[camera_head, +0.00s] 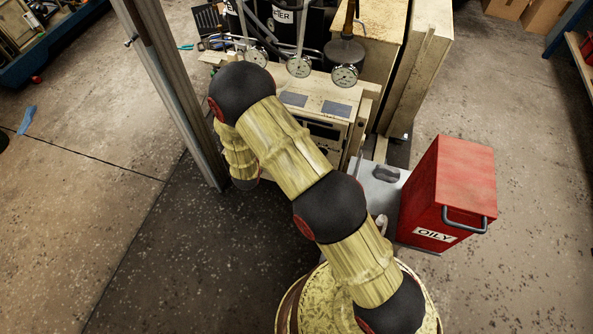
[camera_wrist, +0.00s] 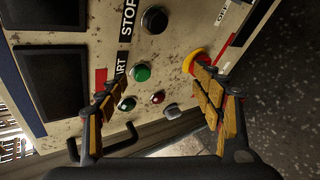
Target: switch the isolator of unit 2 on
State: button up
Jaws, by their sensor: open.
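In the wrist view a beige, worn control panel (camera_wrist: 75,75) lies close in front of my gripper (camera_wrist: 160,78). My gripper is open, with nothing between its fingers. A red-and-yellow control (camera_wrist: 195,57) sits at the right finger, which partly covers it; I cannot tell whether it is the isolator of unit 2, nor its position. Between the fingers are a green button (camera_wrist: 141,73), a small green lamp or button (camera_wrist: 127,103), a red one (camera_wrist: 157,97) and a grey knob-like part (camera_wrist: 173,111). In the head view my arm hides my gripper and much of the panel.
A black button (camera_wrist: 154,19) is beside the STOP label (camera_wrist: 128,20). Two dark panels (camera_wrist: 50,80) lie at left. In the head view, pressure gauges (camera_head: 299,66) stand above the cabinet, a red OILY bin (camera_head: 448,190) stands at right, and a metal post (camera_head: 176,95) at left.

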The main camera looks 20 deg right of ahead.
jog(key=s+d+f+n+t+h+b, duration=0.1)
jog(key=s+d+f+n+t+h, duration=0.2)
jog(key=s+f+n, duration=0.35)
jog(key=s+d+f+n+t+h+b, duration=0.1)
jog(key=s+d+f+n+t+h, duration=0.15)
jog(key=s+d+f+n, duration=0.4)
jog(key=b+x, duration=0.2)
jog(key=x, duration=0.5)
jog(key=shift+w+f+g+h, duration=0.25)
jog(key=shift+f+g+h, duration=0.1)
jog(key=shift+g+h, duration=0.1)
jog(key=shift+c, duration=1)
jog(key=c, duration=1)
jog(key=shift+o, duration=0.2)
